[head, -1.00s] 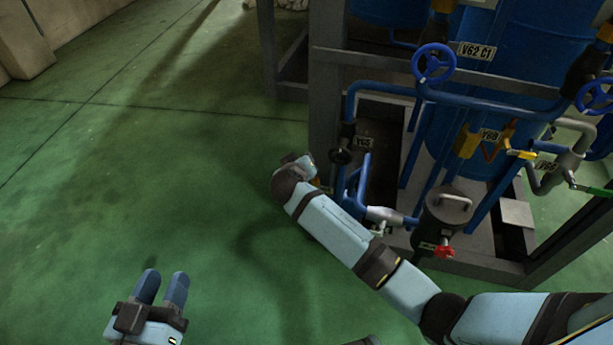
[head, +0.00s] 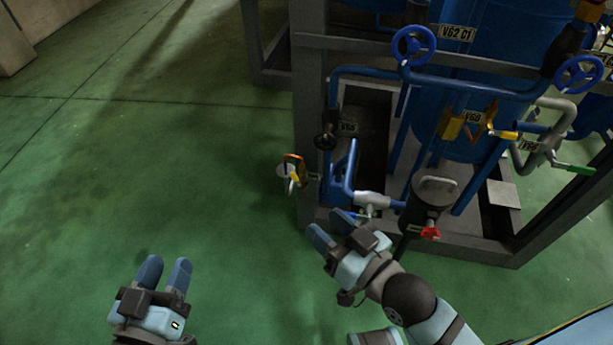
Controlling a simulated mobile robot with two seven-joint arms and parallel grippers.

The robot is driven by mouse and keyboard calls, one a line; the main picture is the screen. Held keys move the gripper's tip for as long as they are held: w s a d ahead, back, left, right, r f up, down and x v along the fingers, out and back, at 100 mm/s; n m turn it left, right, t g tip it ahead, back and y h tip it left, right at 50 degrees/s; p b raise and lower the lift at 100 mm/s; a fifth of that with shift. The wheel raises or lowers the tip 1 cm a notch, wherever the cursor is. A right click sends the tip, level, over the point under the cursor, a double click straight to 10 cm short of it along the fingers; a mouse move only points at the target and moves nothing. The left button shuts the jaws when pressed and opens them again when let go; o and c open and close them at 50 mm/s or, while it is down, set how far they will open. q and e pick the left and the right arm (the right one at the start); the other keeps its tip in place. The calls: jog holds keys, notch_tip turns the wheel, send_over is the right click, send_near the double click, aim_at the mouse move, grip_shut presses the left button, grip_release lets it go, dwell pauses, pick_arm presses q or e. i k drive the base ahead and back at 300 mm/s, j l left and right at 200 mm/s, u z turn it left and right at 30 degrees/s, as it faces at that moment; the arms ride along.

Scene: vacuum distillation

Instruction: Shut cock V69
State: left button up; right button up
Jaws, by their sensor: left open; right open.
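No tag reads clearly as V69. A small, blurred tag (head: 530,146) at the right sits by a grey pipe with a green lever (head: 575,168). A cock with an orange and yellow handle (head: 295,172) sticks out left of the frame post. My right gripper (head: 331,228) is open and empty, below that cock and left of the black pot. My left gripper (head: 165,270) is open and empty over the green floor at lower left. Neither touches a cock.
Blue handwheels (head: 414,46) and yellow-handled cocks (head: 452,125) are on the blue piping. A black pot (head: 428,205) with a red knob (head: 430,233) stands in the grey steel frame (head: 307,100). The green floor (head: 130,160) at left is clear.

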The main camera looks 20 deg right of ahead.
aim_at(294, 175)
jog(key=l+z, duration=0.3)
jog(key=z, duration=0.15)
jog(key=k+l+z, duration=0.1)
jog(key=l+z, duration=0.2)
jog(key=z, duration=0.15)
